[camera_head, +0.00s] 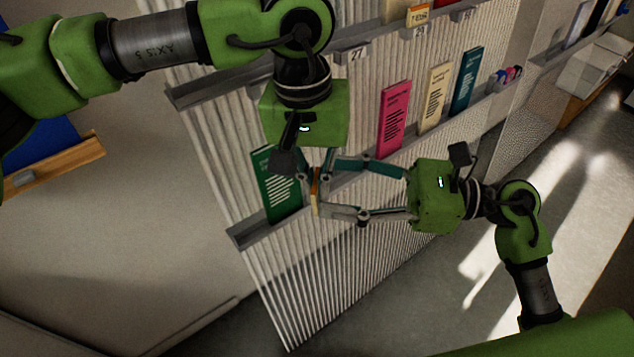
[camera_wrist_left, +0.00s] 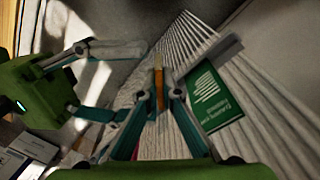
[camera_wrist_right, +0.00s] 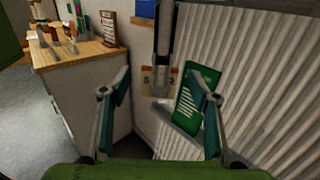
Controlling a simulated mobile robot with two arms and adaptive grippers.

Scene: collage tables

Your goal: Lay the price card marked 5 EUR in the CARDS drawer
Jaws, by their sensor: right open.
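A small tan-orange card (camera_head: 316,192) is held up in front of the ribbed wall panel. My left gripper (camera_wrist_left: 157,92) is shut on this card, which shows nearly edge-on between its fingertips in the left wrist view (camera_wrist_left: 158,64). In the right wrist view the card (camera_wrist_right: 147,82) faces me, partly covered by a left finger; its marking is too small to read surely. My right gripper (camera_wrist_right: 160,80) is open, its fingers on either side of the card with gaps. It reaches in from the right in the head view (camera_head: 322,184). I make out no drawer marked CARDS.
A green booklet (camera_head: 277,185) stands on the lower ledge just behind the grippers. Pink (camera_head: 394,118), cream (camera_head: 434,97) and teal (camera_head: 466,80) booklets stand farther right. A wooden-topped counter (camera_wrist_right: 82,54) with small items is at the left in the right wrist view.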

